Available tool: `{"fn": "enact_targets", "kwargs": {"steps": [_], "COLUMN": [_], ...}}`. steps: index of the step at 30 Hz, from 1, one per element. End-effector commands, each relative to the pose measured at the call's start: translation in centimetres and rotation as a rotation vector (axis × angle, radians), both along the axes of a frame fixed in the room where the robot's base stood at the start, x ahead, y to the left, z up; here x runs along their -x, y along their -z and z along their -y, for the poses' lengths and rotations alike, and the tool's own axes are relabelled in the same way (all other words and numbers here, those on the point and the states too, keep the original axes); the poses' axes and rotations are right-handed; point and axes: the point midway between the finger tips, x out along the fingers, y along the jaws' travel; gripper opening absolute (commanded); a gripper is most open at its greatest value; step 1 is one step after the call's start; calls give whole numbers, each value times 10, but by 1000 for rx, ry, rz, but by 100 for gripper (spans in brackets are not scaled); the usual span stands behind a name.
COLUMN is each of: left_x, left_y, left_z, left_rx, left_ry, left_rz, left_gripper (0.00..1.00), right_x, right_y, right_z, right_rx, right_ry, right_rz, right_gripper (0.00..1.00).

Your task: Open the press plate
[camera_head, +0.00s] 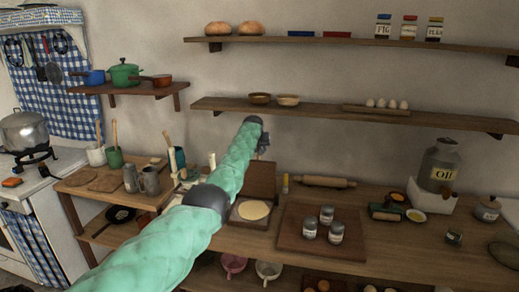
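The wooden press stands on the counter in the middle of the view. Its upper plate (262,180) is raised upright at the back, apart from the base (236,217). A round, flat, pale dough disc (254,210) lies on the base. My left arm, in a green quilted sleeve, reaches up from the lower left and hides the press's left side. My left gripper (263,142) is small and dark, above the raised plate, and looks apart from it. Its fingers are too small to tell open from shut. My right gripper is not in view.
A board (290,242) with several small jars (326,214) lies right of the press. A rolling pin (324,182) lies behind it. An oil can (440,166) and bowls stand farther right. A wall shelf (340,112) with bowls and eggs runs near my gripper's height.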

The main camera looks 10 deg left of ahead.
Motion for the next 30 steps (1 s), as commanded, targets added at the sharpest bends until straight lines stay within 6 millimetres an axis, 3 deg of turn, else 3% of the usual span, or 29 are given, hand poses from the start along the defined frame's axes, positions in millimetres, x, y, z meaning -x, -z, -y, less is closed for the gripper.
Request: {"fn": "enact_targets", "kwargs": {"steps": [1, 10, 11, 14, 30], "left_x": [3, 3, 3, 2, 6], "left_y": [13, 13, 13, 11, -3], "left_z": [1, 2, 2, 1, 0], "left_rx": [1, 1, 1, 1, 0], "left_ry": [1, 1, 1, 1, 0], "left_rz": [-14, -15, -15, -13, -3], "left_gripper": [0, 0, 32, 50, 50], "right_x": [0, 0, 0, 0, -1], "right_y": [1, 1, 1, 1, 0], "right_z": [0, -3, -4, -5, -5], "right_rx": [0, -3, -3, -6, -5], "right_ry": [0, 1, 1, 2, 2], "right_rz": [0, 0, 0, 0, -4], "right_gripper": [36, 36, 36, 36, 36]}}
